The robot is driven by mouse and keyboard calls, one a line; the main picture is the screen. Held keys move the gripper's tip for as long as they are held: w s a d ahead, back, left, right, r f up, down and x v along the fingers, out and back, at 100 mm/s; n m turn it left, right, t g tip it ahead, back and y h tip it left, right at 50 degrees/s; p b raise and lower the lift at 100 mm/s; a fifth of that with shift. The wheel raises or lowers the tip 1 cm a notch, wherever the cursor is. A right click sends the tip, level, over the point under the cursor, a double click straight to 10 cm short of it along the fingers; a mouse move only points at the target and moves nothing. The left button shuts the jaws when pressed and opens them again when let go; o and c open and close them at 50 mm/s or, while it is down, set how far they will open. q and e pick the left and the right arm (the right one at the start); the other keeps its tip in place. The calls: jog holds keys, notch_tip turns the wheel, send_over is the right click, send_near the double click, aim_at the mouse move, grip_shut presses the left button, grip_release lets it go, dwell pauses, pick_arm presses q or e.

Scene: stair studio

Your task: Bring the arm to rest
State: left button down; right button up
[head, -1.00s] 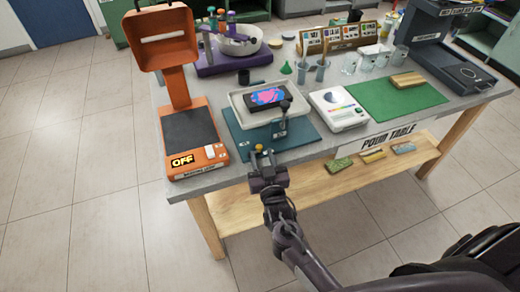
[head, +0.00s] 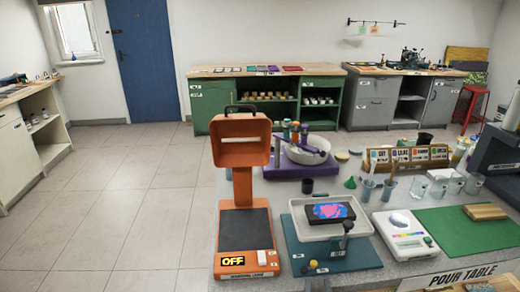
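The rest of the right arm is below the picture. My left gripper is not in view. Behind the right gripper, a white tray (head: 299,220) holds a dark block with a pink and blue top (head: 330,211). A lever with a black knob (head: 347,227) stands at the tray's front.
An orange lamp stand (head: 241,190) marked OFF stands left of the tray. A white device (head: 403,232) and a green mat (head: 465,236) lie to the right. Cups and a purple stand (head: 290,168) are behind. Open floor (head: 120,215) lies left of the table.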

jog(key=shift+s+d+g, duration=0.15)
jog(key=shift+s+g, duration=0.15)
jog(key=shift+g, duration=0.4)
jog(key=s+d+r+n+g+y, duration=0.1)
jog(key=s+r+n+g, duration=0.15)
jog(key=s+g, duration=0.55)
jog(key=s+d+r+n+g+y, duration=0.1)
jog(key=s+r+g, duration=0.25)
jog(key=s, duration=0.85)
notch_tip(320, 180, down, 32)
jog(key=s+f+g, duration=0.1)
jog(key=s+g, duration=0.1)
jog(key=s+d+f+g, duration=0.1)
jog(key=s+d+f, duration=0.2)
jog(key=s+f, duration=1.3)
jog(key=s, duration=0.3)
jog(key=shift+h, duration=0.3)
